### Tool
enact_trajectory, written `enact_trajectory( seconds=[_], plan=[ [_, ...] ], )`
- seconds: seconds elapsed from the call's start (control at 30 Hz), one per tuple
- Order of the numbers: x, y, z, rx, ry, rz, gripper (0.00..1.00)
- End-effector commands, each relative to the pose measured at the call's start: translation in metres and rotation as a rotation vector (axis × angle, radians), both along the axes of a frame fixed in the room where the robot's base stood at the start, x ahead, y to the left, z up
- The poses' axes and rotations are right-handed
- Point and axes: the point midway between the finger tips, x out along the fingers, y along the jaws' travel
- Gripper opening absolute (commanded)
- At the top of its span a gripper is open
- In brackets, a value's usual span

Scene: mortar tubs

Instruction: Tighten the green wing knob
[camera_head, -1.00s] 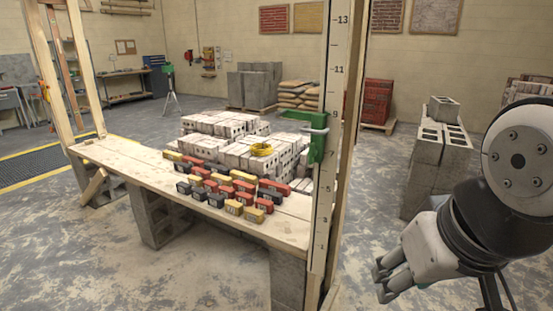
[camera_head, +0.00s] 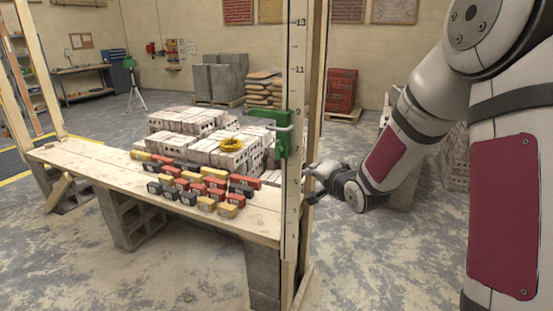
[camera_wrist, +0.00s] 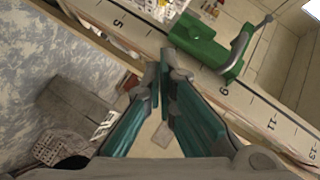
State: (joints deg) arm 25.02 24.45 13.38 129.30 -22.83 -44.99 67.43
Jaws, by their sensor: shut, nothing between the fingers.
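The green clamp block (camera_head: 277,133) sits on the white numbered pole (camera_head: 294,150), with a pale bent metal bar (camera_head: 272,127) across it. In the wrist view the green piece (camera_wrist: 203,42) shows at the top, with a grey bent handle (camera_wrist: 247,42) at its right end, beside the numbered pole (camera_wrist: 268,112). I cannot make out a separate wing shape. My gripper (camera_head: 312,184) is just right of the pole, lower than the green block. In the wrist view my gripper (camera_wrist: 163,62) has its fingertips together, empty, close below the green piece and apart from it.
A plank bench (camera_head: 235,215) on grey blocks runs left of the pole, carrying several red, yellow and black blocks (camera_head: 200,185). Brick stacks (camera_head: 190,122) with a yellow coil (camera_head: 231,145) stand behind. The floor in front is clear.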

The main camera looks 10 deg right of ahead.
Motion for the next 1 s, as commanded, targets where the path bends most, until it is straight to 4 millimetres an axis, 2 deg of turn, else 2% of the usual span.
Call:
enact_trajectory(
  seconds=[0.03, 0.1, 0.3, 0.57, 0.67, 1.0],
  plan=[
    [0.004, -0.004, -0.010, 0.081, -0.028, -0.007, 0.00],
    [0.011, -0.007, -0.016, 0.194, -0.084, -0.014, 0.00],
    [0.016, -0.016, -0.027, 0.441, -0.202, -0.025, 0.00],
    [0.023, -0.017, -0.027, 0.521, -0.246, -0.023, 0.00],
    [0.036, -0.015, -0.027, 0.519, -0.245, -0.022, 0.00],
    [0.101, -0.004, -0.027, 0.516, -0.245, -0.021, 0.00]
  ],
)
